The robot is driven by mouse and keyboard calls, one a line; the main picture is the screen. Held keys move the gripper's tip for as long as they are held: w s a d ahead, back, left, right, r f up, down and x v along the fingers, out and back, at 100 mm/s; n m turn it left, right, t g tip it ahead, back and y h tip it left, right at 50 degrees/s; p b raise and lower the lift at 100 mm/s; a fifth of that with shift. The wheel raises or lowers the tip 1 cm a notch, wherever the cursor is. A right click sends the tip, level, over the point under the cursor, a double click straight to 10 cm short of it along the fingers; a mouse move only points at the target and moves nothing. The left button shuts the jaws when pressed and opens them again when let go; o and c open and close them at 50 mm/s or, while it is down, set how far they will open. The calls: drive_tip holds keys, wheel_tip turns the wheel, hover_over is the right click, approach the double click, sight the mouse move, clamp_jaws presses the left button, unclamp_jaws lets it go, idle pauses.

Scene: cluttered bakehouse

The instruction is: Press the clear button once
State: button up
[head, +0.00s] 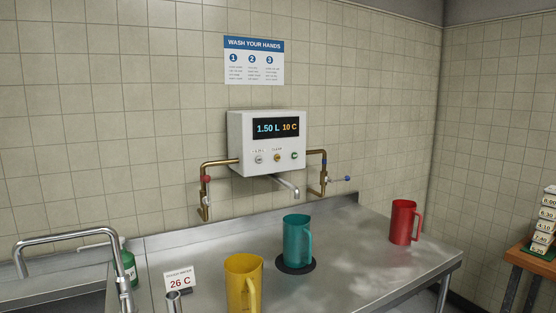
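A white dispenser box (237,143) is mounted on the tiled wall in the head view. Its dark display (276,128) reads 1.50 L and 10 C. Below the display is a row of three small round buttons. The middle one, amber, is the clear button (277,157), with the label CLEAR just above it. A grey button (258,160) is to its left, under a label too small to read surely. A green button (295,156) is to its right. Nothing covers the buttons. My gripper is not in view.
A spout (288,189) sticks out below the box, above a teal jug (296,240) on a dark round mat (310,266). A yellow jug (241,284), red jug (402,222), card (180,279) and green bottle (128,264) stand on the steel counter (350,255). Brass pipes (215,163) flank the box.

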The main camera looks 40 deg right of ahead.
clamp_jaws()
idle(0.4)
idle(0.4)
